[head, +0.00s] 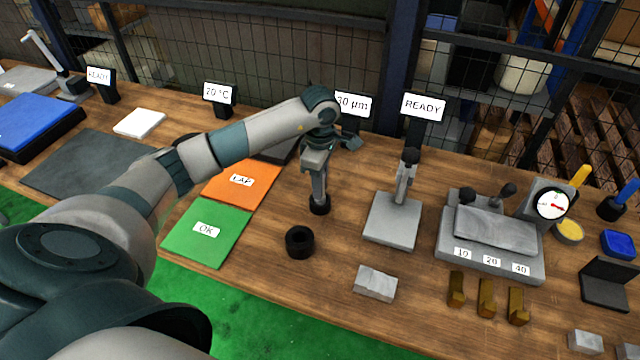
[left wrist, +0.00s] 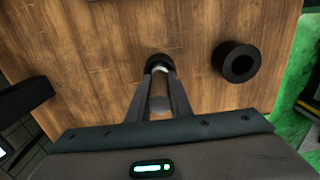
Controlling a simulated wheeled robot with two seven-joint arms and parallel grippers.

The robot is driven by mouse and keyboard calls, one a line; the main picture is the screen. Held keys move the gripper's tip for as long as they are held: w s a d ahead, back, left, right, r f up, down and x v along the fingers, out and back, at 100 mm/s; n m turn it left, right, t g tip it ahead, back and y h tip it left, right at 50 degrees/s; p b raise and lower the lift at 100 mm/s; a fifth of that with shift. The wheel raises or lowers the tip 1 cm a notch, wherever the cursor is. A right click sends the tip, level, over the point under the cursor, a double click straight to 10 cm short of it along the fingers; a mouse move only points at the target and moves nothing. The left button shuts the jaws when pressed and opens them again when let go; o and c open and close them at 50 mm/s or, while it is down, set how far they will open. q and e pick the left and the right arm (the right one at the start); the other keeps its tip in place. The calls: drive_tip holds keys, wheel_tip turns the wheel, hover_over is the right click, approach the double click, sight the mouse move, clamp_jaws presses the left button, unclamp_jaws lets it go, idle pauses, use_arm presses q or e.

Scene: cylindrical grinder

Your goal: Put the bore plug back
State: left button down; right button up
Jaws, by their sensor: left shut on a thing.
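My left gripper (head: 319,196) points down over the middle of the table, right of the orange LAP mat. It is shut on a slim part, which I take to be the bore plug; its black round end (head: 320,207) shows below the fingertips. In the left wrist view the fingers (left wrist: 161,75) close on a pale metal piece above that black end (left wrist: 158,62). The fingers hide most of the plug, and I cannot tell whether it touches the table. A black ring with an open bore (head: 299,242) stands apart, nearer the front edge; it also shows in the left wrist view (left wrist: 240,62). My right gripper is out of view.
A grey stand with a lever (head: 393,222) is right of the gripper. A grey block (head: 375,283) lies in front of it. The green OK mat (head: 206,232) and orange LAP mat (head: 238,182) lie left. A grey fixture with a dial (head: 490,250) stands further right.

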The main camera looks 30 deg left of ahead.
use_arm(q)
drive_tip(key=c, duration=1.6)
unclamp_jaws()
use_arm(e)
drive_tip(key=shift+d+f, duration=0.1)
use_arm(q)
drive_tip(key=shift+r, duration=0.1)
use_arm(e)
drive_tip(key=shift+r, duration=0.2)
